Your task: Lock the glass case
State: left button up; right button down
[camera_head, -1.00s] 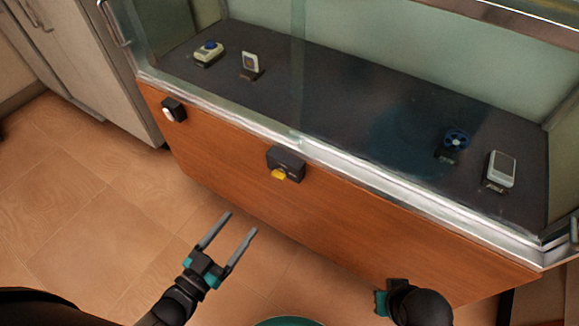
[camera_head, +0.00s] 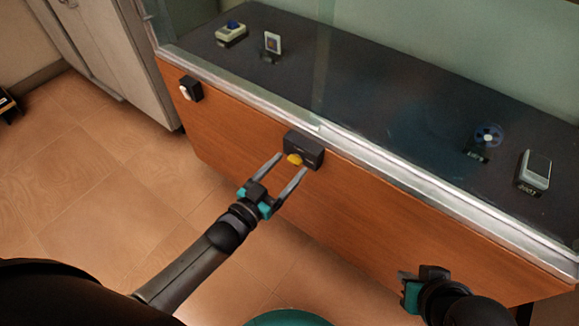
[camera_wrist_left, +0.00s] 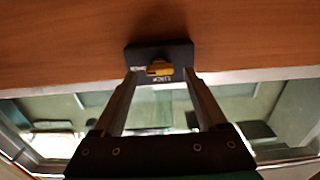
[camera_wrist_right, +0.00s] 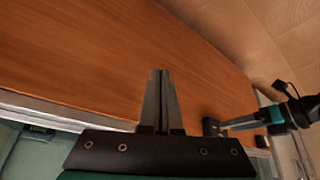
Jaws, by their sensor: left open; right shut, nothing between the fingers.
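The glass case (camera_head: 340,135) has a wooden front panel, a metal rail and a glass top section. A black lock box (camera_head: 305,148) with a yellow knob (camera_head: 294,159) is on the front panel, just below the rail. My left gripper (camera_head: 293,164) is open, its fingers pointing at the lock box with the knob between the tips. In the left wrist view the knob (camera_wrist_left: 160,69) lies sideways on the lock box (camera_wrist_left: 160,56); contact cannot be told. My right gripper (camera_wrist_right: 160,72) is shut and empty, near the lower right of the front panel (camera_head: 370,220).
A small black box with a white button (camera_head: 190,88) is on the panel further left. Several small exhibits, such as a blue reel (camera_head: 488,135) and a grey device (camera_head: 535,170), stand inside the case. A grey cabinet (camera_head: 110,60) stands at left.

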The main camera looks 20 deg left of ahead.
pick_arm(q)
jog(key=shift+x, duration=0.75)
grip_shut()
